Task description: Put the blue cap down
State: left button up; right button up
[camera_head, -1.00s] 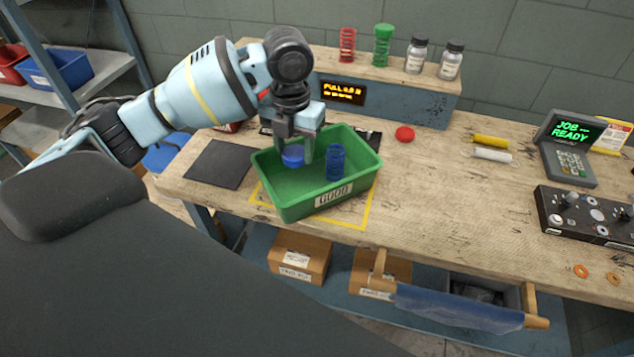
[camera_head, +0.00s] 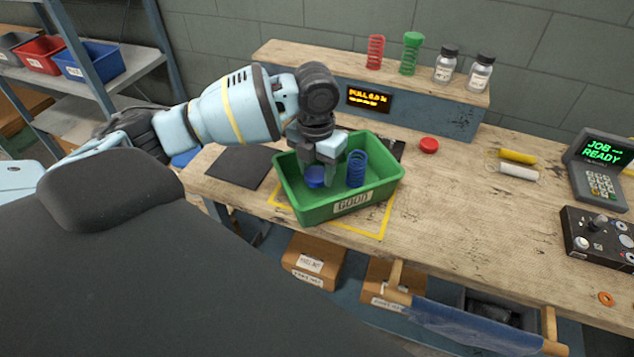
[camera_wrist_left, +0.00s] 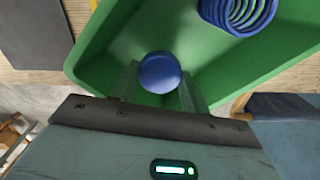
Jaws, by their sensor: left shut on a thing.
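The blue cap (camera_head: 315,176) is in the green GOOD bin (camera_head: 372,196), at its left side. My left gripper (camera_head: 322,172) reaches down into the bin and is shut on the cap. In the left wrist view the cap (camera_wrist_left: 159,73) sits between the two fingertips, with the green bin floor behind it. Whether the cap touches the floor I cannot tell. A blue spring (camera_head: 357,168) stands upright in the bin, right of the gripper; it also shows in the left wrist view (camera_wrist_left: 238,14). My right gripper is not in view.
A dark mat (camera_head: 240,166) lies left of the bin. A raised shelf (camera_head: 400,105) behind holds red and green springs and two jars. The bench between bin and keypad (camera_head: 597,170) is mostly clear.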

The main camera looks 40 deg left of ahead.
aim_at(316, 173)
pick_arm(q)
jog(key=shift+f, duration=2.3)
jog(key=shift+f, duration=0.15)
jog(key=o, duration=1)
jog(key=shift+r, duration=0.35)
notch_tip(316, 173, up, 11)
jog(key=shift+r, duration=0.35)
